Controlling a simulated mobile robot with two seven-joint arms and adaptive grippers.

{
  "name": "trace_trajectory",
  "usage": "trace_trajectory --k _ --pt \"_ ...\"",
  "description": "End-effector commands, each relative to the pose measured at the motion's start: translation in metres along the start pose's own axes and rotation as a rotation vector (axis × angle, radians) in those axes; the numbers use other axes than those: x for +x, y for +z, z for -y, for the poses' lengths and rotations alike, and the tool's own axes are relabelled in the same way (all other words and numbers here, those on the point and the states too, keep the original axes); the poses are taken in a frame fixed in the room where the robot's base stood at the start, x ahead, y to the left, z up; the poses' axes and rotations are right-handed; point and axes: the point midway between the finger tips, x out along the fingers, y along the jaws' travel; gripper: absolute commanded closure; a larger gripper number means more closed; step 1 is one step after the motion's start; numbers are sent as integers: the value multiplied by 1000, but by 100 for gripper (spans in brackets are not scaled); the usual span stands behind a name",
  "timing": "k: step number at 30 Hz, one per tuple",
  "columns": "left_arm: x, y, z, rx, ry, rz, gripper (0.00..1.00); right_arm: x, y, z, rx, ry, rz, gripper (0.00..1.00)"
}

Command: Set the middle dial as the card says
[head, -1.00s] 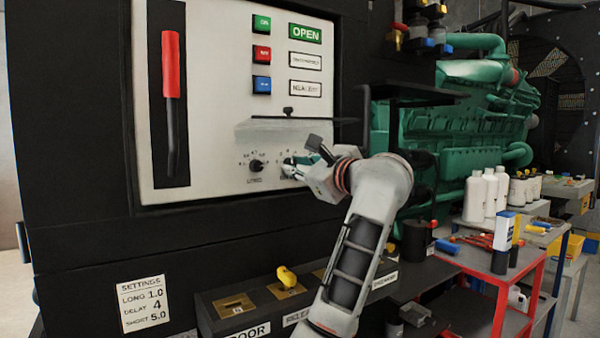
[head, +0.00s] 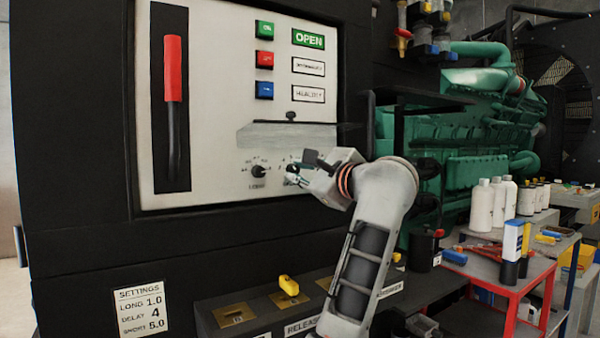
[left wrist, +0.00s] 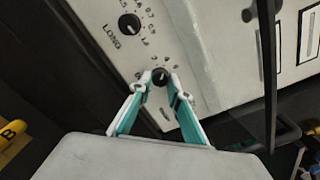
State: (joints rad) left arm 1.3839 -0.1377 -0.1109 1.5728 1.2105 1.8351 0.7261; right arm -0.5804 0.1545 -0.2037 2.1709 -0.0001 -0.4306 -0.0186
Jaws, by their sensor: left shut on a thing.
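The settings card (head: 142,312) at the lower left reads LONG 1.0, DELAY 4, SHORT 5.0. The middle dial (left wrist: 160,76) is a small black knob on the pale panel, beside the LONG dial (left wrist: 129,24). My left gripper (head: 293,172) is at the middle dial, its arm coming from the right side of the panel. In the left wrist view its two fingertips (left wrist: 160,81) are shut on the knob from both sides. The dial's pointer and much of its scale are too small or covered to read. The third dial is hidden behind the gripper.
A clear flap (head: 285,135) juts out just above the dials. A red-handled lever (head: 173,70) is at the panel's left. A ledge with a yellow key-like knob (head: 289,286) lies below.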

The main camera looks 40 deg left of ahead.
Motion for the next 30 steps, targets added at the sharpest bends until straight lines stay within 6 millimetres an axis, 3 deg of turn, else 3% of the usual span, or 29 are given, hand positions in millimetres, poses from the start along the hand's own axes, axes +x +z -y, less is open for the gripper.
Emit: trace_trajectory --k 1,3,14,30 --pt "0 -1 -1 0 1 -2 77 0 0 0 0 1 0 60" --pt "0 -1 0 1 1 -2 65 0 0 -1 0 2 0 60" --pt "-3 -1 0 1 0 -1 65 1 -3 -2 1 4 -5 60" --pt "-72 -1 0 1 0 -2 65 0 -1 -1 -1 1 -1 60"
